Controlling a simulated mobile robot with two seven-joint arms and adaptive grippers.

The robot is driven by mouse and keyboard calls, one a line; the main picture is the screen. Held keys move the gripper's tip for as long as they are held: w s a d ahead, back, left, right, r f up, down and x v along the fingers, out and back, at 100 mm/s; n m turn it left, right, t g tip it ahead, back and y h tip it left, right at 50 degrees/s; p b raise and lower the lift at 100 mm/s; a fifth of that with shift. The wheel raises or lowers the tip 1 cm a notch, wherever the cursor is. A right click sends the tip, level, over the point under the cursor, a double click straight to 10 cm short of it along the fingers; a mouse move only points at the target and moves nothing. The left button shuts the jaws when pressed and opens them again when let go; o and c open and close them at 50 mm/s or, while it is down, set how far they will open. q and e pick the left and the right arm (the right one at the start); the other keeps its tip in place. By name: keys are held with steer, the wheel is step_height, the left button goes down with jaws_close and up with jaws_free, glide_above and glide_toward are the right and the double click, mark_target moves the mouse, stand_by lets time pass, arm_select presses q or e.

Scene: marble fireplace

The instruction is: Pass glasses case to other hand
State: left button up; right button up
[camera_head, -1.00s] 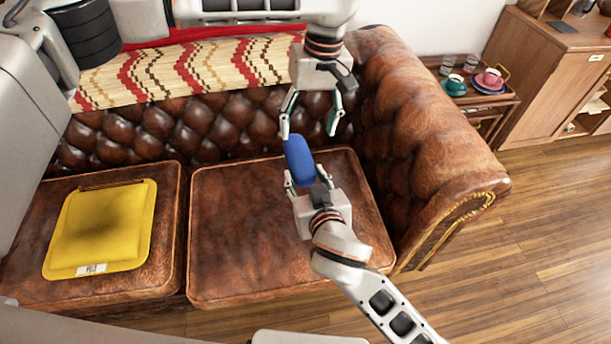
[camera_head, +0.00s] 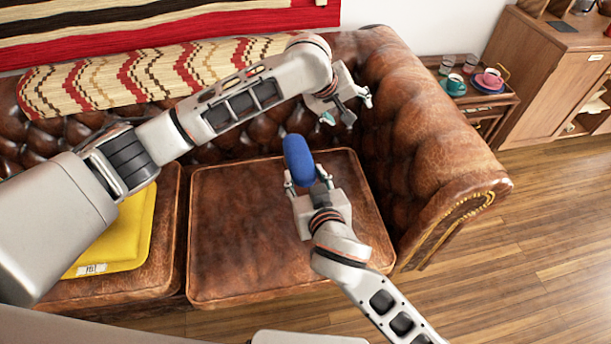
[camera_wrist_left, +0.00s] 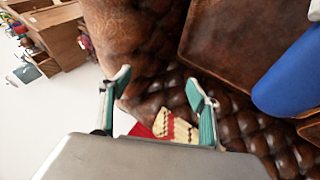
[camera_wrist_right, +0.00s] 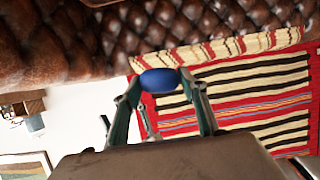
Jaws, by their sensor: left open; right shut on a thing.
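The blue glasses case (camera_head: 299,160) is held up over the right seat cushion of the brown sofa. My right gripper (camera_head: 306,184) is shut on its near end. In the right wrist view the case (camera_wrist_right: 160,79) sits between the two fingers. My left gripper (camera_head: 348,108) is open and empty, behind and to the right of the case, near the sofa back. The case also shows in the left wrist view (camera_wrist_left: 290,75), at the right edge and outside the open fingers (camera_wrist_left: 160,95).
The tufted sofa arm (camera_head: 425,130) rises to the right of both grippers. A yellow cushion (camera_head: 125,235) lies on the left seat, partly hidden by my left arm. A side table (camera_head: 490,100) with cups stands beyond the sofa arm. The right seat cushion (camera_head: 240,240) is clear.

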arm_select(q)
steer(key=w+a+f+n+t+y, duration=0.1)
steer(key=w+a+f+t, duration=0.15)
steer(key=a, duration=0.55)
steer(key=w+a+f+n+t+y, duration=0.1)
steer(key=w+a+f+t+y, duration=0.15)
steer(key=a, duration=0.45)
steer(key=w+a+f+n+t+y, duration=0.1)
steer(key=a+f, duration=0.2)
steer(key=a, duration=0.5)
steer(key=s+d+f+m+g+h, duration=0.1)
steer(key=s+f+m, duration=0.2)
steer(key=s+f, duration=0.5)
steer(key=s+d+f+m+h, duration=0.1)
steer(key=s+f+m+h, duration=0.15)
steer(key=s+f, duration=0.5)
steer(key=s+a+f+m, duration=0.2)
steer(key=s, duration=1)
steer(key=s+a+f+m, duration=0.1)
steer(key=s+m, duration=0.2)
steer(key=s, duration=0.8)
steer(key=shift+s+a+f+g+y, duration=0.3)
steer(key=shift+s+a+f+y, duration=0.05)
steer(key=shift+a+y, duration=0.05)
steer(key=shift+m, duration=0.25)
